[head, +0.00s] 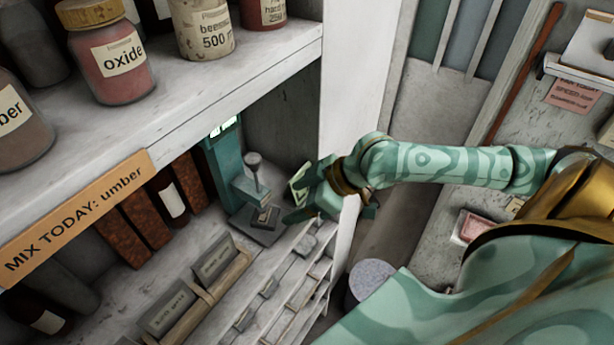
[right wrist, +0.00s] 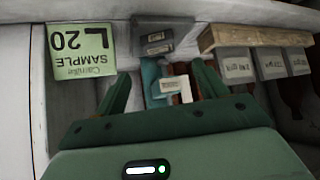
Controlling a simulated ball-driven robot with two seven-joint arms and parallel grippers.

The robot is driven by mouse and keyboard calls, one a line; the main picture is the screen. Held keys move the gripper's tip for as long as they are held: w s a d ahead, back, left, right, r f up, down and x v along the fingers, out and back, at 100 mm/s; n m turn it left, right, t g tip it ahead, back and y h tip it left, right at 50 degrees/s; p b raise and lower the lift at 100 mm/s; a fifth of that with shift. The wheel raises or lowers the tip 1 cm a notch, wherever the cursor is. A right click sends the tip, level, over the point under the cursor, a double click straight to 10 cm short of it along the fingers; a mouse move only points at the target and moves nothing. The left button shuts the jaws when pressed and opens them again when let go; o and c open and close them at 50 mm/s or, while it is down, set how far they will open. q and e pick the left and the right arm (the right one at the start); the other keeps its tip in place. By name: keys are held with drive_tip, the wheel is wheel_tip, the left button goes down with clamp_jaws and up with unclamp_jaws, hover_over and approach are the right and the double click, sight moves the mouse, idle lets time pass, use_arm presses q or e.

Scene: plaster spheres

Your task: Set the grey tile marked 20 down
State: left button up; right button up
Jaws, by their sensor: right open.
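My right gripper (head: 318,198) is open beside a small teal stand (head: 250,190) in the cupboard. A small dark plate (head: 264,216) lies on the stand's base; no number is readable on it, so I cannot tell whether it is the grey tile marked 20. In the right wrist view, the open fingers (right wrist: 164,95) have the stand and a small pale piece (right wrist: 172,86) beyond them, and no tile shows held. A green card (right wrist: 80,55) reading SAMPLE and 20 shows upside down at left. My left gripper is not in view.
Grey labelled tiles (head: 168,307) stand in a wooden rack (head: 210,300), front left of the stand. Slotted compartments (head: 290,290) lie to its right. A shelf (head: 200,95) with jars overhangs from above. A white cupboard wall (head: 350,75) stands behind my right gripper.

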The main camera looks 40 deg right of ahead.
drive_tip(key=v, duration=0.3)
idle(0.4)
